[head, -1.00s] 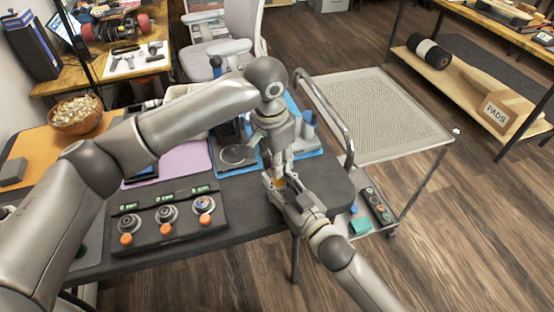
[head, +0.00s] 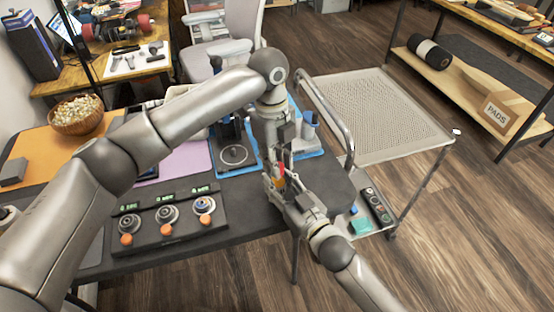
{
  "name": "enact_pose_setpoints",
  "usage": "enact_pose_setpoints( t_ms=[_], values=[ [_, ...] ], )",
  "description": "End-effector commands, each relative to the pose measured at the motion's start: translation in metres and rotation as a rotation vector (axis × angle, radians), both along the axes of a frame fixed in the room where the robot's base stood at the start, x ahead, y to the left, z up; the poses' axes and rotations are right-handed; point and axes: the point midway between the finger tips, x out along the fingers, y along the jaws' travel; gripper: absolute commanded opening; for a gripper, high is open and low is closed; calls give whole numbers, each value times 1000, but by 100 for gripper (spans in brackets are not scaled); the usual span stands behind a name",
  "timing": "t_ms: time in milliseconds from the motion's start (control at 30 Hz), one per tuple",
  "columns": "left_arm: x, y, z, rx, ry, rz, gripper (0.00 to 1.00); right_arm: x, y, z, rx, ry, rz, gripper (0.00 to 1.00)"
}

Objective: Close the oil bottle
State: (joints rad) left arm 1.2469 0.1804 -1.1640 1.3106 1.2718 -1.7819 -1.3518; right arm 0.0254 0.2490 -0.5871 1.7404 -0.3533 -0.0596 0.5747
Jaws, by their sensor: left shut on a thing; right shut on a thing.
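The oil bottle (head: 282,184) shows as a small orange-yellow piece above the dark table's right end. My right gripper (head: 276,189) comes in from the lower right and is shut on it, its fingers hiding much of the bottle. My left gripper (head: 280,157) points down from above and is shut on a small red piece (head: 281,169), which looks like the cap. The red piece is right above the bottle. I cannot tell whether the two touch or are slightly apart.
A black panel with several knobs (head: 151,228) lies on the table (head: 240,212) left of my grippers. Blue trays (head: 240,167) with a dark stand are behind. A metal cart (head: 375,112) stands to the right. A bowl (head: 76,114) is at the far left.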

Motion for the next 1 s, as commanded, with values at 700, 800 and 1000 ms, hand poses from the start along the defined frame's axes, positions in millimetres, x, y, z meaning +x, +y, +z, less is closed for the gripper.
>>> enact_pose_setpoints(
  t_ms=[700,800,1000],
  values=[
    [1,-2,0,1,-1,-1146,14,0,0,-1,-1,2,0,0],
    [1,-3,0,3,-1,-1312,14,0,0,-1,-1,2,0,0],
    [1,-3,0,1,-2,-1577,14,0,0,-1,-1,2,1,0]
  ],
)
